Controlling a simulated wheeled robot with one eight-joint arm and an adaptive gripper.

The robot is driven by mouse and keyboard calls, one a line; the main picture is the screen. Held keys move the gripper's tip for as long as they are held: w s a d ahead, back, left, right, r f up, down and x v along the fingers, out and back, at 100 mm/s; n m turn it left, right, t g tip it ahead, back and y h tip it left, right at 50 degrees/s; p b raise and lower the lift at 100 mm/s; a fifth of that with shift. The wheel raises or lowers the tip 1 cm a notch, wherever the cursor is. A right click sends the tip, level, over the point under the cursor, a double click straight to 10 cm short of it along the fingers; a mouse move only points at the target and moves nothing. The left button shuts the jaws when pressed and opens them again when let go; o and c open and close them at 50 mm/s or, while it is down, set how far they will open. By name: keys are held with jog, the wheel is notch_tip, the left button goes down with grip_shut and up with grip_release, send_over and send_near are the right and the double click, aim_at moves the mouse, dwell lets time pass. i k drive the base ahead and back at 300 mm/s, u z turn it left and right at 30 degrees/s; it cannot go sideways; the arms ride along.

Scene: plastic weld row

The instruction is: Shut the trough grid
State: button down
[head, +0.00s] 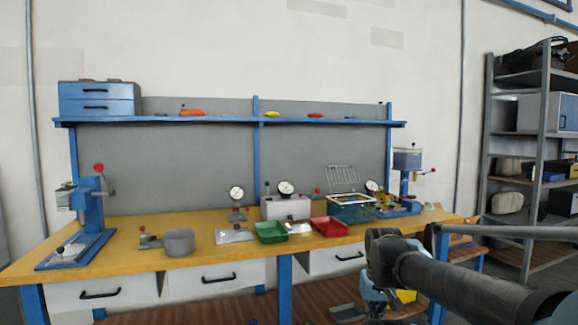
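The trough (352,214) is a teal, open-topped box on the right half of the yellow workbench. Its wire grid (343,175) stands raised at the trough's back edge, tilted up, so the trough is uncovered. Small yellowish contents seem to show inside, too small to make out. My dark arm reaches in from the lower right. My gripper (377,294) appears to point down in front of the bench, below the bench top and apart from the grid. Its fingers are not clear enough to tell open from shut.
A red tray (329,227) and a green tray (270,232) lie left of the trough. Dial gauges and a grey box (286,207) stand behind them. A blue press (405,185) stands close on the right. A shelf rack (535,160) is at far right.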

aim_at(339, 174)
jog(key=u, duration=0.05)
jog(key=i, duration=1.05)
jog(key=z, duration=0.35)
